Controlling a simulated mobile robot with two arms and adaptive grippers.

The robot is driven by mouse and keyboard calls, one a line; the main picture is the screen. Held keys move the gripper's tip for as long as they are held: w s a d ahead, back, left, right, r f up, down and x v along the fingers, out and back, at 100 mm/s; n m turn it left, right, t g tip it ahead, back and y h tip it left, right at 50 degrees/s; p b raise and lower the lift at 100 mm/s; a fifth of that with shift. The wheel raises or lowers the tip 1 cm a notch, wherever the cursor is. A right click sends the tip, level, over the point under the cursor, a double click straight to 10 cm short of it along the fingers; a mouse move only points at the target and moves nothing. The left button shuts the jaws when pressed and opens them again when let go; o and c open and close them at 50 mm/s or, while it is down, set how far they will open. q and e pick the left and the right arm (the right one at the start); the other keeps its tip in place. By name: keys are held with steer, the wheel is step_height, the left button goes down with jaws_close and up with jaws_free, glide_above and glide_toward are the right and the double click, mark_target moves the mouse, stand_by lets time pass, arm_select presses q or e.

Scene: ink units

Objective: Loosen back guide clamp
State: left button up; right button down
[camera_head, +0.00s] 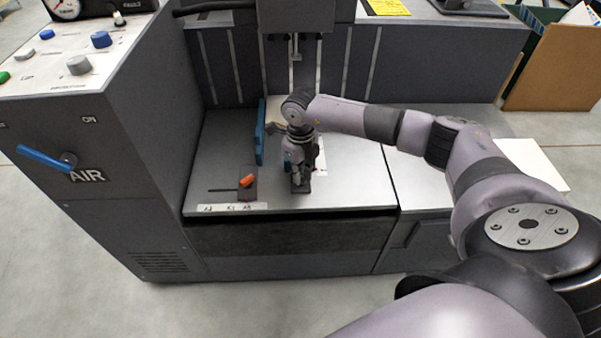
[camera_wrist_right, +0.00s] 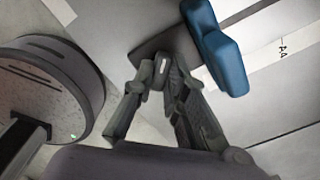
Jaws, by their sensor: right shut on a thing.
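My right gripper (camera_head: 297,176) points down at the grey work surface, beside a blue guide piece (camera_head: 288,158). In the right wrist view the fingers (camera_wrist_right: 158,82) are closed around a small dark grey part, which I take as the back guide clamp; the fingers hide most of it. It stands at a dark plate (camera_wrist_right: 172,38) next to the blue guide (camera_wrist_right: 222,58). My left gripper is out of view.
A tall blue guide plate (camera_head: 260,132) stands left of my gripper. A vertical press part (camera_head: 296,48) hangs behind. The control panel with a blue AIR lever (camera_head: 45,157) is at the left. The grey surface (camera_head: 350,185) is clear to the right.

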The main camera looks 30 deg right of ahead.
steer(key=c, duration=1.6)
jaws_free()
step_height(320, 180, up, 12)
